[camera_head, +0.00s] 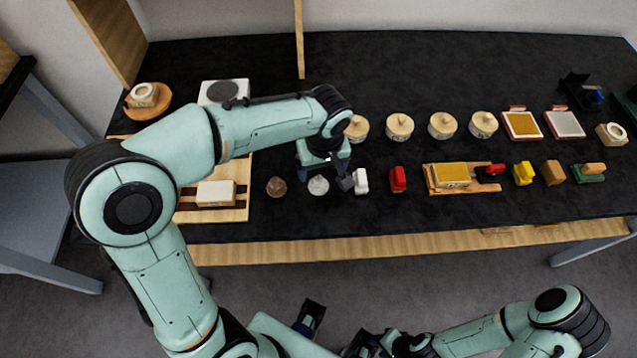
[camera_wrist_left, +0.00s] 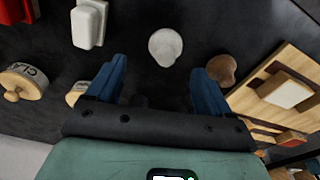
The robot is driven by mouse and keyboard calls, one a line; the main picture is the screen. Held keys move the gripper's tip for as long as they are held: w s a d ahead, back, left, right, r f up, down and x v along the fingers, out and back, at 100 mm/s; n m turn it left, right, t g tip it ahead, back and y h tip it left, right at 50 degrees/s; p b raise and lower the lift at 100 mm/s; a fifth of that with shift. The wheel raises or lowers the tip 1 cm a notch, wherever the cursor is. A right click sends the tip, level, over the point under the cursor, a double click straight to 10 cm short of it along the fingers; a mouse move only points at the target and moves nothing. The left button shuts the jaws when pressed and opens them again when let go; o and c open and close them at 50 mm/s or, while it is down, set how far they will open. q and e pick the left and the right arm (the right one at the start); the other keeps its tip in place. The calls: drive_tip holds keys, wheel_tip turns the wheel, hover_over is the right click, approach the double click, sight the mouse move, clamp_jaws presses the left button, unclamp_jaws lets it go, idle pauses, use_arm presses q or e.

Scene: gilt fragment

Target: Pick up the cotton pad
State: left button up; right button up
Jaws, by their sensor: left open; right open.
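A small round white lump, which looks like the cotton pad (camera_head: 318,186), rests on the dark tabletop between a brown round lump (camera_head: 276,187) and a white handled block (camera_head: 361,181). In the left wrist view the white lump (camera_wrist_left: 165,46) lies beyond the fingertips, roughly in line with the gap between them. My left gripper (camera_head: 328,171) is open and empty, just above and behind the lump. It also shows in the left wrist view (camera_wrist_left: 160,74). My right gripper (camera_head: 336,326) is open at the bottom, away from the table, and partly cut off.
A wooden board (camera_head: 240,212) with a cream block (camera_head: 216,193) is left. A red block (camera_head: 398,180) and wooden tray (camera_head: 434,188) are right. Lidded round pots (camera_head: 400,127) stand behind. My left forearm hides part of the table's left side.

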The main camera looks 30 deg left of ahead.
sight(318, 179)
use_arm(q)
drive_tip(key=f, duration=0.5)
drive_tip(key=shift+s+a, duration=0.25)
drive_tip(key=shift+f, duration=0.25)
drive_tip(key=c, duration=1.1)
